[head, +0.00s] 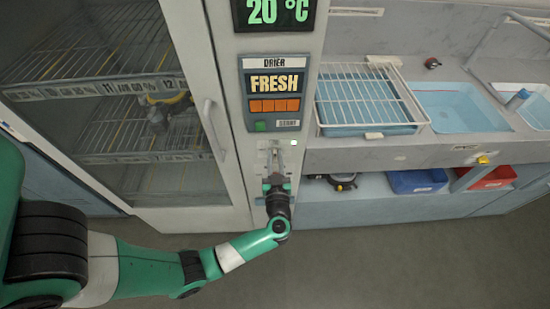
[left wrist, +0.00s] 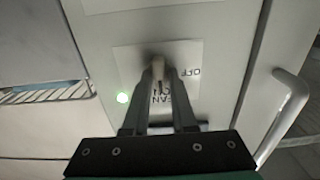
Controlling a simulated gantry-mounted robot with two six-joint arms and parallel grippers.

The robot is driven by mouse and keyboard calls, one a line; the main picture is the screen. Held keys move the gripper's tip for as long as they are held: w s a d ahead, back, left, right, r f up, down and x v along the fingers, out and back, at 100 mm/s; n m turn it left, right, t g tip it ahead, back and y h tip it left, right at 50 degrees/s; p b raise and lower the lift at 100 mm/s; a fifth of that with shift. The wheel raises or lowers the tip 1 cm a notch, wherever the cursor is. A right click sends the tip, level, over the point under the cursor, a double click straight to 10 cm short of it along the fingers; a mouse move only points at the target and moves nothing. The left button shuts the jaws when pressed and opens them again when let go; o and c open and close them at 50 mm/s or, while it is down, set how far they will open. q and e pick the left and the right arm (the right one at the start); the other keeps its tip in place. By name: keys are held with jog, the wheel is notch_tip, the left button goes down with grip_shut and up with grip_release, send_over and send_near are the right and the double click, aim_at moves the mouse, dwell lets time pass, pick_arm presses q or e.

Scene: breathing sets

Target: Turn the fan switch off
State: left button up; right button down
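The fan switch (left wrist: 158,70) sits on a pale plate on the front panel of the drier in the left wrist view. The plate carries the words FAN and OFF; OFF stands to the right of the switch. In the head view my left gripper (head: 274,160) reaches up to the panel and hides most of the switch. My right gripper is out of view.
The drier cabinet door (head: 170,110) with its handle (head: 214,128) stands left of the panel. Above are the FRESH sign (head: 274,84) and a 20 °C display (head: 275,12). A sink counter with a wire rack (head: 365,95) is at the right.

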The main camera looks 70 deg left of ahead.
pick_arm(q)
grip_shut()
jog(key=shift+r, duration=0.1)
jog(key=shift+n+p, duration=0.55)
jog(key=shift+n, duration=0.15)
jog(key=shift+n+p, duration=0.55)
jog(key=shift+n, duration=0.65)
jog(key=n, duration=0.3)
jog(key=shift+s+n+p, duration=0.15)
jog(key=shift+n+p, duration=0.15)
jog(key=shift+p, duration=0.1)
jog(key=n, duration=0.4)
jog(key=shift+f+n, duration=0.2)
jog(key=shift+n, duration=0.1)
jog(key=n+b, duration=0.1)
jog(key=n, duration=0.5)
jog(key=shift+a+f, duration=0.1)
